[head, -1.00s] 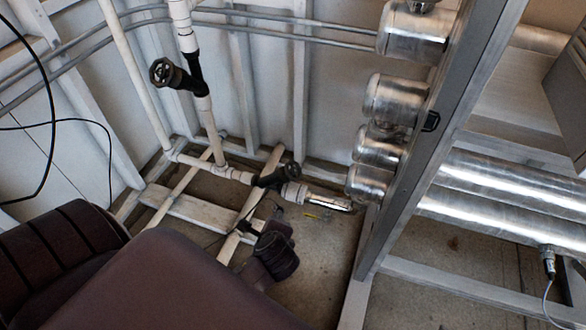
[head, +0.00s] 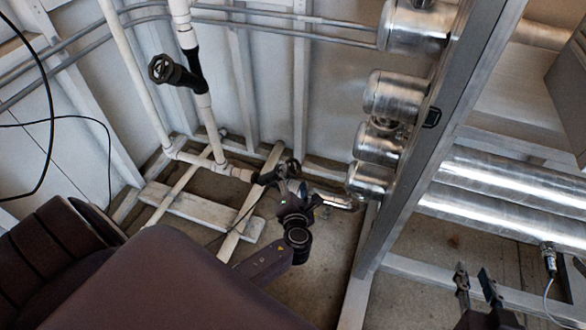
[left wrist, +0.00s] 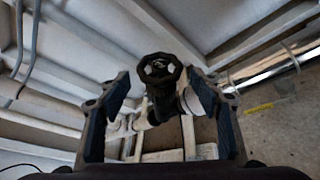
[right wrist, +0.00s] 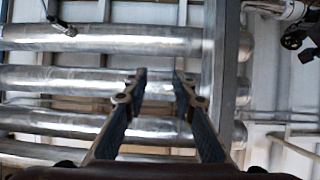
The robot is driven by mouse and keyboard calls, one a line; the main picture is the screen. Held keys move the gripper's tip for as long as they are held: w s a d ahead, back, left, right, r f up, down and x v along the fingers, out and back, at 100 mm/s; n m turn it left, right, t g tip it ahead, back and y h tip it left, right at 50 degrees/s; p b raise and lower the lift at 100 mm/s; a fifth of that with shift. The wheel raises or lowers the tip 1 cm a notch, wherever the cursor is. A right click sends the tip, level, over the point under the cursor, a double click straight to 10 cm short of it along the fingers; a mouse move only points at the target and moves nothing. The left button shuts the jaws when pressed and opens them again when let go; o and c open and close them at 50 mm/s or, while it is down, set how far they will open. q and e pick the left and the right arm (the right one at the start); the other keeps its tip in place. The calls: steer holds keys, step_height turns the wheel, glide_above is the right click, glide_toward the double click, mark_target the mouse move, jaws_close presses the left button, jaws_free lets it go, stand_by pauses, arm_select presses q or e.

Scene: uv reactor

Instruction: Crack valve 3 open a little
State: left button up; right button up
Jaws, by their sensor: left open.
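A black valve with a round handwheel (head: 292,166) sits on the low white pipe in the head view. In the left wrist view its dark handwheel (left wrist: 160,68) shows between my fingers, with clear gaps on both sides. My left gripper (head: 293,188) is open just in front of this valve, and its body hides part of the pipe. A second black valve (head: 164,69) is higher up on the vertical pipe. I see no number on either valve. My right gripper (head: 473,273) is open and empty at the lower right, away from both valves.
Shiny metal cylinders (head: 405,95) and a grey frame post (head: 425,140) stand right of the low valve. Large metal tubes (head: 510,180) run behind my right gripper. A white beam (head: 200,212) lies on the floor. A black cable hangs at the left.

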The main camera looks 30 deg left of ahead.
mark_target(293, 171)
arm_select(q)
steer(key=b+x, duration=0.1)
steer(key=x, duration=0.2)
steer(key=shift+a+f, duration=0.1)
steer(key=shift+f, duration=0.05)
steer(key=b+x, duration=0.1)
steer(key=x, duration=0.1)
steer(key=shift+w+a, duration=0.2)
steer(key=shift+w, duration=0.15)
steer(key=shift+w+a, duration=0.15)
steer(key=shift+w, duration=0.05)
arm_select(e)
steer(key=w+a+r+t+y, duration=0.2)
steer(key=r+t, duration=0.5)
steer(key=r, duration=0.7)
steer(key=shift+w+a, duration=0.35)
steer(key=shift+w, duration=0.2)
arm_select(q)
steer(key=shift+c, duration=0.5)
